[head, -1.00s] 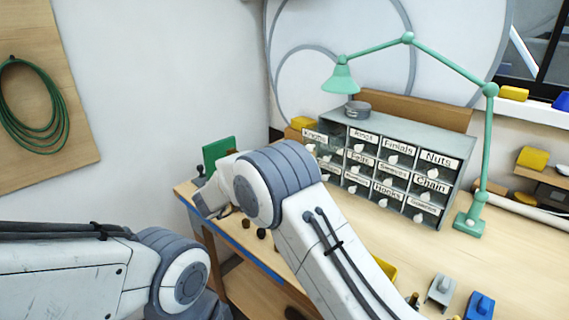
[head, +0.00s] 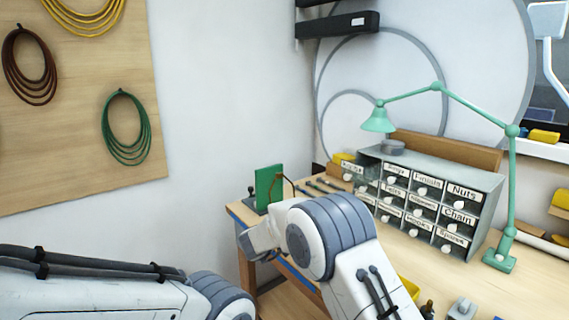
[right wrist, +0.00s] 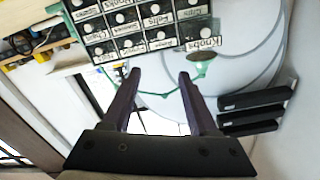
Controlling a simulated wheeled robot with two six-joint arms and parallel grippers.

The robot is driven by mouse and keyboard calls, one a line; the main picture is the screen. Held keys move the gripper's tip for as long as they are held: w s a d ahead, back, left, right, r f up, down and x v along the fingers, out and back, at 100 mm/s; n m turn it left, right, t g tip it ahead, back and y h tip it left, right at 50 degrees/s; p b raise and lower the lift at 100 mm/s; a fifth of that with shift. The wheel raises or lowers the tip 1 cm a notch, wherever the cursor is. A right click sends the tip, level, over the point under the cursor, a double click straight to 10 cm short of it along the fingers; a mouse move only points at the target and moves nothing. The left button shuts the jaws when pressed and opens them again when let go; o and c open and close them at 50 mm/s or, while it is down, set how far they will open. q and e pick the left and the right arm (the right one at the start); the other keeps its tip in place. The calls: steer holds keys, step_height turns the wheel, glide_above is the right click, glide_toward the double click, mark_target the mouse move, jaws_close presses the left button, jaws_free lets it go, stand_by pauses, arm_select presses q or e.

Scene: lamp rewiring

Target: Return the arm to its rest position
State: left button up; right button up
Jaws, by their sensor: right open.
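My right gripper (right wrist: 160,78) shows in the right wrist view with its two dark fingers spread apart and nothing between them. That view is turned upside down, with the labelled drawer cabinet (right wrist: 145,22) beyond the fingers at the top. In the head view one white and grey arm of mine reaches from the bottom over the left end of the workbench (head: 470,285); its gripper is hidden behind the arm. My other arm lies low at the left, and its gripper is out of the picture. The green desk lamp (head: 378,121) stands at the bench's right, its shade above the cabinet.
A green upright panel (head: 269,187) stands at the bench's left end. A yellow bin (head: 409,288) and a grey block (head: 462,308) sit near the front. Coiled cables, one of them green (head: 126,130), hang on a wall board (head: 75,165). Dark shelves (right wrist: 250,110) show in the right wrist view.

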steer(key=s+d+f+n+g+y, duration=0.25)
steer(key=s+f+n+y, duration=0.2)
steer(key=s, duration=0.55)
steer(key=s+d+f+n+g+y, duration=0.25)
steer(key=s+f+n+y, duration=0.2)
steer(key=s, duration=0.65)
steer(key=s+d+f+n+g+y, duration=0.25)
steer(key=s+f+n+y, duration=0.2)
steer(key=s, duration=0.55)
steer(key=s+a+r+n+g+y, duration=0.1)
steer(key=s+a+r+n, duration=0.2)
steer(key=s+a, duration=0.4)
steer(key=s+a+r+n+g+y, duration=0.1)
steer(key=s+a+r+n+g, duration=0.1)
steer(key=s+a+n, duration=0.3)
steer(key=shift+s+a+r, duration=0.65)
steer(key=shift+s+a, duration=0.3)
steer(key=shift+a, duration=0.2)
